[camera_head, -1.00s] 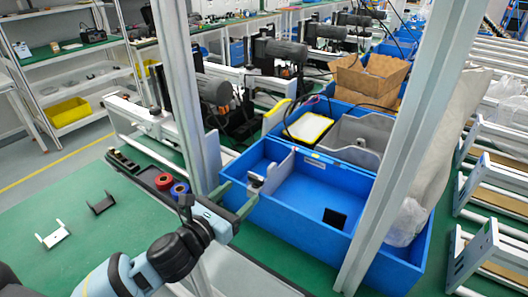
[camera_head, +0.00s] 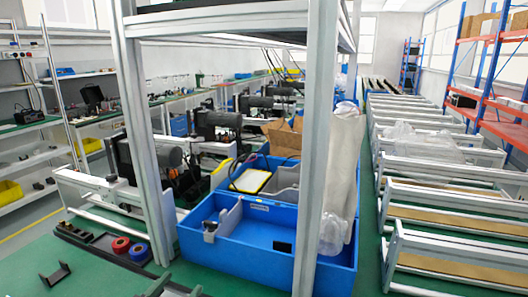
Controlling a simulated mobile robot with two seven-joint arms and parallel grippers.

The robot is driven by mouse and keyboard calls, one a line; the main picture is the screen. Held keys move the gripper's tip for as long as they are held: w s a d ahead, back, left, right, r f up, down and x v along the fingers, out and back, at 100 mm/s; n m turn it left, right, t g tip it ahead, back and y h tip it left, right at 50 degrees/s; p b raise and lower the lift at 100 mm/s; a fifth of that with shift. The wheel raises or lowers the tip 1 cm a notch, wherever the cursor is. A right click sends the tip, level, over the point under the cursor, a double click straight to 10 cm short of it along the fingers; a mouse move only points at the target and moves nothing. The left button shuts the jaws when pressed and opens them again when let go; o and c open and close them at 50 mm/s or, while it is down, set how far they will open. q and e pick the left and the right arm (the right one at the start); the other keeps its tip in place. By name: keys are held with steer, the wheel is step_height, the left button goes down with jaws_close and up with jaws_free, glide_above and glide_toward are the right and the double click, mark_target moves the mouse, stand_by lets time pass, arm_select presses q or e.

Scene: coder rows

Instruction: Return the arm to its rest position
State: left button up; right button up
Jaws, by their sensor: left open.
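My left gripper (camera_head: 176,289) shows only as its two fingertips at the bottom edge of the head view. The fingertips are apart with nothing seen between them. They are over the green table (camera_head: 110,280), in front of the blue bin (camera_head: 235,258). The rest of my left arm is below the picture. My right gripper is not in view.
A black bracket (camera_head: 55,274) lies on the table left of the gripper. A dark tray (camera_head: 85,240) holds a red roll (camera_head: 121,245) and a blue roll (camera_head: 139,251). Metal posts (camera_head: 316,150) stand beside and before the blue bin. White racks (camera_head: 450,255) fill the right.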

arm_select(q)
steer(key=s+a+f+m+g+y, duration=0.1)
steer(key=s+f+m+g, duration=0.3)
steer(key=s+f+m, duration=0.9)
steer(key=s+a+f+m+g+y, duration=0.1)
steer(key=s+f+m+g+y, duration=0.2)
steer(key=s+f+m, duration=1)
step_height(320, 180, down, 4)
steer(key=m+g, duration=0.1)
steer(key=m, duration=0.6)
steer(key=shift+r+y, duration=0.15)
steer(key=shift+y, duration=0.15)
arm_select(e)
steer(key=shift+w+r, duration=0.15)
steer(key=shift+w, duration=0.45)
arm_select(q)
steer(key=shift+a, duration=0.15)
